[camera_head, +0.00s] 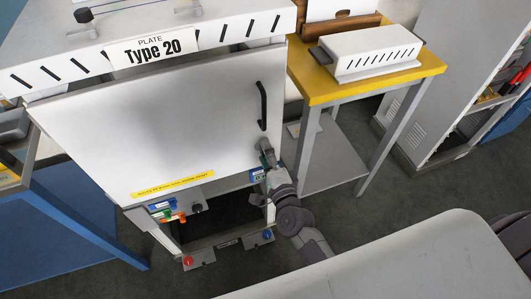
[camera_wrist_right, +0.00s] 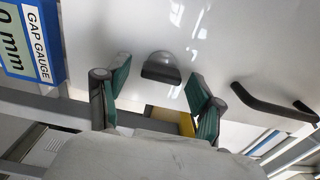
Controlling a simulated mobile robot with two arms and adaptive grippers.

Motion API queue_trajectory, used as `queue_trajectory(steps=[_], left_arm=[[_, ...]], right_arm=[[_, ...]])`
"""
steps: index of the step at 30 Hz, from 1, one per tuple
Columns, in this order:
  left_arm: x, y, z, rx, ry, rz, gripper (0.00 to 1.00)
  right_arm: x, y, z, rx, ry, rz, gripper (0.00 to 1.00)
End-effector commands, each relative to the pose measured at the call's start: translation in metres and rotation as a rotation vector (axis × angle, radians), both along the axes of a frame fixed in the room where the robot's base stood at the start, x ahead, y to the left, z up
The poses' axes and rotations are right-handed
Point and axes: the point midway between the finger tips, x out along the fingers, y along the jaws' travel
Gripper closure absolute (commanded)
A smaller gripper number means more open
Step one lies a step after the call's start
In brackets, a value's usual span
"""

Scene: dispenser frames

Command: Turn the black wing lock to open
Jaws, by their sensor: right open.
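The black wing lock (camera_wrist_right: 160,73) sits on a round silver base on the white door panel (camera_head: 165,110). In the right wrist view it lies between the two green-padded fingers of my right gripper (camera_wrist_right: 159,80), with a gap on each side. Its wing lies roughly sideways across that view. In the head view my right gripper (camera_head: 266,153) is at the right edge of the door, below the black handle (camera_head: 263,106), and hides the lock. The right gripper is open and holds nothing. My left gripper is not in view.
The black handle also shows at the right of the wrist view (camera_wrist_right: 272,103). A blue-edged gap gauge label (camera_wrist_right: 30,45) is at that view's left. A yellow-topped table (camera_head: 420,66) stands right of the cabinet. Coloured knobs (camera_head: 170,215) sit below the door.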

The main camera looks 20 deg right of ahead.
Motion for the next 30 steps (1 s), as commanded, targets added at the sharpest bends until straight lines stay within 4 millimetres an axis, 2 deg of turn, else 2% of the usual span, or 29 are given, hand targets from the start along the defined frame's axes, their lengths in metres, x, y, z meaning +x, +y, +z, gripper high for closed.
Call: queue_trajectory(steps=[7, 21, 25, 30], left_arm=[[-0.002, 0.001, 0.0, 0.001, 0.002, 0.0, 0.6], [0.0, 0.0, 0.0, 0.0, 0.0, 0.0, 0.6], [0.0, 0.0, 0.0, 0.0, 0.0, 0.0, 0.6], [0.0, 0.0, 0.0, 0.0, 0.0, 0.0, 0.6]], right_arm=[[-0.009, 0.0, -0.001, -0.001, 0.001, 0.0, 0.33], [-0.101, -0.003, -0.001, -0.002, 0.003, 0.002, 0.33], [-0.115, -0.004, -0.001, -0.002, 0.002, 0.001, 0.33], [-0.12, -0.004, 0.0, 0.0, -0.001, 0.0, 0.33]])
